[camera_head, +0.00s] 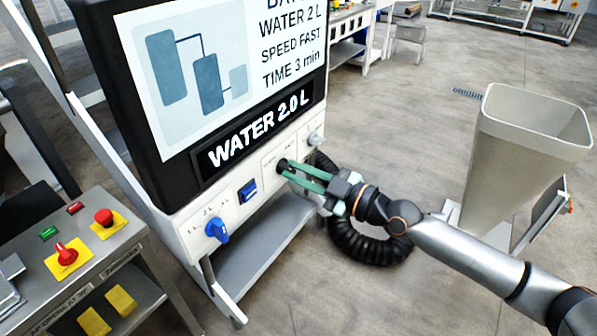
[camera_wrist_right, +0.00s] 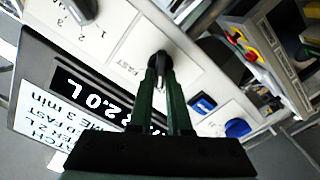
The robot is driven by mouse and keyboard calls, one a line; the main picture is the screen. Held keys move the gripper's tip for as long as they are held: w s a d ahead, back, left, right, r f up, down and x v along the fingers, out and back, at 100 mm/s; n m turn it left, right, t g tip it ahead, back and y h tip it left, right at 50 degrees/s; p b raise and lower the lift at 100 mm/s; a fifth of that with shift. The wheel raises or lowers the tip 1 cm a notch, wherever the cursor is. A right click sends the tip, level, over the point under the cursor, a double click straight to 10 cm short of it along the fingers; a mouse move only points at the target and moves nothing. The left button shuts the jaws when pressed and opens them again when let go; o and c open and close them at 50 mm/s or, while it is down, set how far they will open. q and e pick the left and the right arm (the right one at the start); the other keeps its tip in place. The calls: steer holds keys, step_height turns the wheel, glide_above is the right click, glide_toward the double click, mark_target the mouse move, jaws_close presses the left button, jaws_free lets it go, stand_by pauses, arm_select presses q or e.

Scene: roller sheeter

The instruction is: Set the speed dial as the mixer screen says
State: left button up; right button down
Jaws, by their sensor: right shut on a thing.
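The mixer screen (camera_head: 228,60) reads WATER 2 L, SPEED FAST, TIME 3 min. A black strip (camera_head: 262,134) below it reads WATER 2.0 L. The speed dial (camera_head: 281,164) is a small dark knob on the white panel under the screen. My right gripper (camera_head: 287,169) is shut on this dial, its green fingers reaching in from the right. In the right wrist view the fingers (camera_wrist_right: 160,76) close on the dark knob (camera_wrist_right: 159,60), with the word FAST printed beside it. The fingers partly hide the knob, so I cannot tell its exact setting. My left gripper is not in view.
On the panel are a blue water knob (camera_head: 217,229), a blue switch (camera_head: 248,191) and a grey knob (camera_head: 315,138). A control stand (camera_head: 128,245) with red knobs is at left. A black hose (camera_head: 365,245) lies below my right arm. A beige hopper (camera_head: 515,150) stands at right.

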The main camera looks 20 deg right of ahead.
steer(key=shift+m, duration=0.3)
steer(key=m, duration=0.2)
steer(key=shift+m+b, duration=0.3)
steer(key=shift+b, duration=0.1)
steer(key=m, duration=0.3)
steer(key=shift+w+d+m, duration=0.1)
steer(key=shift+m, duration=0.2)
steer(key=m+b, duration=0.1)
steer(key=m, duration=0.3)
steer(key=shift+d, duration=0.1)
steer(key=shift+w+m, duration=0.1)
steer(key=shift+m, duration=1.4)
steer(key=c, duration=0.9)
jaws_free()
steer(key=shift+o, duration=0.2)
